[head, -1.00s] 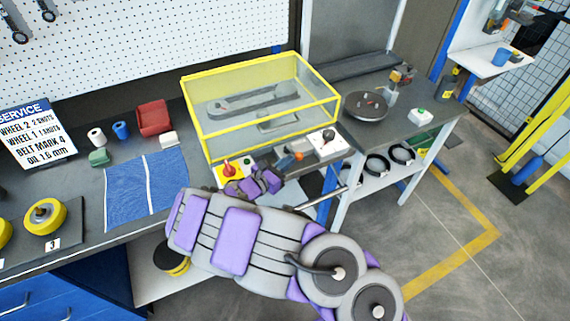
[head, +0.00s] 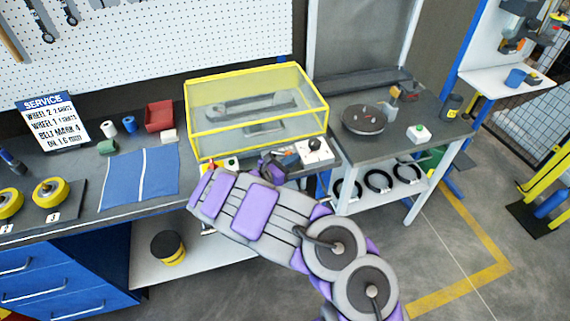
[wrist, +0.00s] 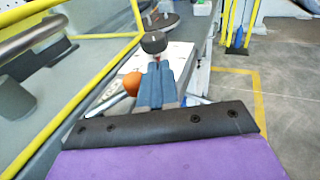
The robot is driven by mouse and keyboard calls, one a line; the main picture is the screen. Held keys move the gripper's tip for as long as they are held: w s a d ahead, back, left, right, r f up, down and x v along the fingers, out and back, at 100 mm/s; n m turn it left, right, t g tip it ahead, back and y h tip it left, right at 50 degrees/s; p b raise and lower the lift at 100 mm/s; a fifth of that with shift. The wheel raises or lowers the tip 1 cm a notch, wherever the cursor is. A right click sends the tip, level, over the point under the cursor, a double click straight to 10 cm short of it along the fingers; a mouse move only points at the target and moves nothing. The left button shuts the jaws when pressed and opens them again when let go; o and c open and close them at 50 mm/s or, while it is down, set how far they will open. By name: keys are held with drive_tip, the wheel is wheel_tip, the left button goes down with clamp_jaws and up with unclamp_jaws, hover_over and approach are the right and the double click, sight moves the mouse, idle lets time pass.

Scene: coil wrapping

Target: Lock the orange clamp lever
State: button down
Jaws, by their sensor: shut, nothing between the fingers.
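The orange clamp lever's ball knob (wrist: 132,83) shows in the wrist view, just left of my gripper's fingers. A pale lever bar (wrist: 103,103) lies to its left. My gripper (wrist: 157,78) is shut and empty, its blue-grey fingers pointing forward beside the knob. I cannot tell whether they touch it. In the head view my gripper (head: 275,166) is at the front of the yellow-framed guard, and the orange knob is hard to make out there.
A white box with a black knob (head: 315,145) stands just beyond my fingers. The yellow-framed clear guard (head: 258,130) rises behind and to the left. A dark round turntable (head: 364,120) sits on the bench to the right. A blue mat (head: 140,178) lies to the left.

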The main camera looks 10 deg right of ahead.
drive_tip(key=shift+w+a+r, duration=0.1)
drive_tip(key=shift+w+a, duration=0.1)
drive_tip(key=shift+a, duration=0.4)
drive_tip(key=shift+w+d, duration=0.1)
drive_tip(key=shift+d, duration=0.5)
drive_tip(key=shift+a, duration=0.4)
drive_tip(key=shift+d, duration=0.3)
drive_tip(key=shift+a, duration=0.1)
drive_tip(key=shift+s+a, duration=0.1)
drive_tip(key=shift+s, duration=0.15)
drive_tip(key=s+a+r+p, duration=0.1)
drive_tip(key=s+a+p, duration=0.2)
drive_tip(key=s, duration=0.9)
drive_tip(key=shift+s+a, duration=0.3)
drive_tip(key=shift+a, duration=0.55)
